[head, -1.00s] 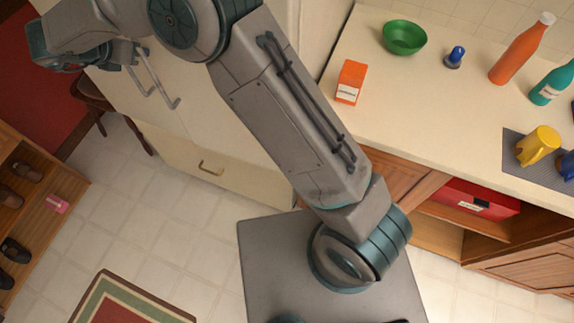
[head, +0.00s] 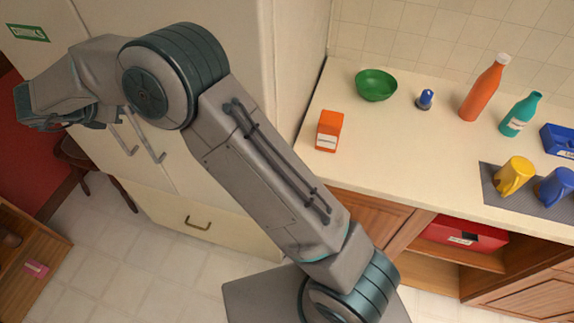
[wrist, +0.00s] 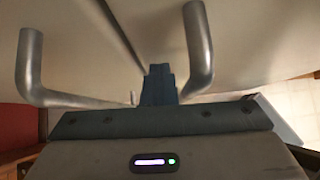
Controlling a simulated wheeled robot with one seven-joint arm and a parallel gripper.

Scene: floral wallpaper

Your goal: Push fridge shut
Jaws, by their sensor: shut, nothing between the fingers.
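The cream fridge (head: 190,180) stands behind my arm, with two tall doors side by side and two upright metal handles near the seam. The handles show in the head view, partly behind my arm, and large in the wrist view as a left handle (wrist: 30,70) and a right handle (wrist: 198,45). My gripper (head: 95,123) is at the left, in front of the doors. In the wrist view its fingers (wrist: 159,72) are shut and empty, pointing at the door faces between the handles. A dark seam runs between the doors. I cannot tell whether the fingertips touch a door.
A drawer with a brass handle (head: 197,222) is below the doors. A counter (head: 410,140) at right holds a green bowl (head: 376,85), an orange carton (head: 328,131), bottles and mugs. A dark chair (head: 85,165) and wooden shelf (head: 25,255) are at left. Tiled floor between is clear.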

